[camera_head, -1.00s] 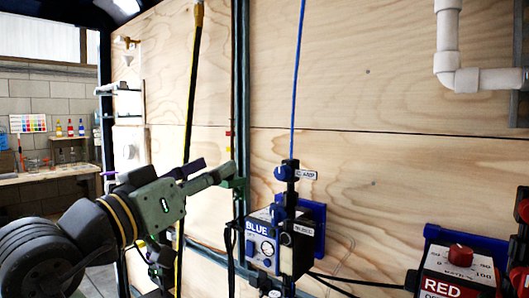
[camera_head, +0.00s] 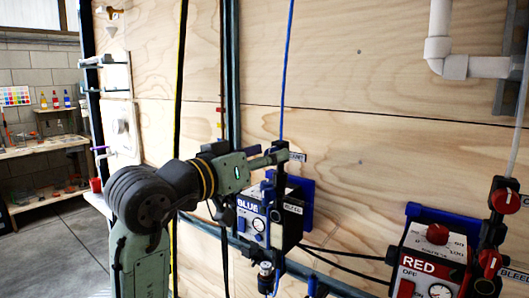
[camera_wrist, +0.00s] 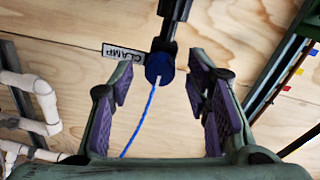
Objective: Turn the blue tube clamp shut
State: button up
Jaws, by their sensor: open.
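The blue tube clamp shows in the wrist view as a round dark-blue knob (camera_wrist: 160,68) on a black body. A white CLAMP label (camera_wrist: 124,52) is at its left, and the blue tube (camera_wrist: 142,115) runs from the knob. My gripper (camera_wrist: 160,80) is open, with purple-padded fingers on either side of the knob in the picture. The knob appears just beyond the fingertips; I see no contact. In the head view my gripper (camera_head: 276,155) is at the clamp's place beside its label (camera_head: 296,157), hiding most of the clamp.
The blue pump box (camera_head: 252,218) is just below my gripper. The red pump box (camera_head: 425,265) and its red-knobbed valves (camera_head: 504,201) are at the right. Dark vertical rails (camera_head: 232,80) stand left of the tube. White pipes (camera_wrist: 38,95) show in the wrist view.

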jog(key=shift+c, duration=0.6)
grip_shut()
